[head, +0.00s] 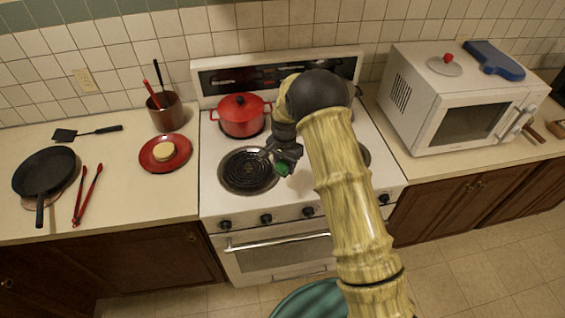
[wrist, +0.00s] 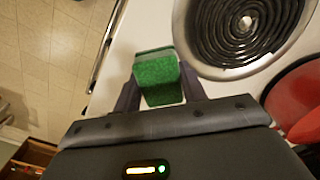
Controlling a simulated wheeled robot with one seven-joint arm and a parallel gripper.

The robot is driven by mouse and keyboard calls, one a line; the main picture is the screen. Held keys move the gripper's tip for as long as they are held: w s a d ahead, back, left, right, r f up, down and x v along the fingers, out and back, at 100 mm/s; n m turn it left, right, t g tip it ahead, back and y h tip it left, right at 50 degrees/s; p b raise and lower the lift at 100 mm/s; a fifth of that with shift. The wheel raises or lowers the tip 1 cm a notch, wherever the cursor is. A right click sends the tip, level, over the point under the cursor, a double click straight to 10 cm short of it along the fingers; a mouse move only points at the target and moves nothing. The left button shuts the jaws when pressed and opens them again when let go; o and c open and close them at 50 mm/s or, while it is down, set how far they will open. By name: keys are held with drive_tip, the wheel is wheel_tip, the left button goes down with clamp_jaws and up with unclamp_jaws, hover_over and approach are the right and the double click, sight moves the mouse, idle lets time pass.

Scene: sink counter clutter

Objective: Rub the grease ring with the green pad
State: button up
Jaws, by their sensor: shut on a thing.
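The green pad (head: 282,168) is in my gripper (head: 285,156), over the front middle of the white stove (head: 214,196), just right of the front-left coil burner (head: 248,171). In the wrist view the pad (wrist: 158,80) sits between the two dark fingers, which are shut on it. The white stovetop (wrist: 146,24) shows beyond the pad, with the coil burner (wrist: 243,24) beside it to the right. I cannot tell whether the pad touches the stovetop. I cannot make out a grease ring in either view; my arm and the pad cover part of the stovetop.
A red lidded pot (head: 241,116) stands at the back left of the stove. My arm partly hides a right-hand burner (head: 364,154). Left counter: red plate (head: 181,160), utensil crock (head: 166,112), tongs (head: 88,195), spatula (head: 88,133), skillet (head: 45,172). A microwave (head: 440,95) stands right.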

drive_tip(key=shift+s+d+f, duration=0.3)
drive_tip(key=shift+d+f, duration=0.05)
drive_tip(key=shift+d, duration=0.35)
drive_tip(key=s+d+f+n, duration=0.3)
drive_tip(key=s+d, duration=0.2)
drive_tip(key=d, duration=0.2)
drive_tip(key=s+d+f+n, duration=0.3)
drive_tip(key=s+d+f, duration=0.1)
drive_tip(key=d, duration=0.3)
drive_tip(key=shift+s, duration=0.6)
drive_tip(key=shift+d+f, duration=0.1)
wheel_tip(320, 180, down, 3)
drive_tip(key=b, duration=0.3)
drive_tip(key=shift+f, duration=0.1)
drive_tip(key=shift+w, duration=0.1)
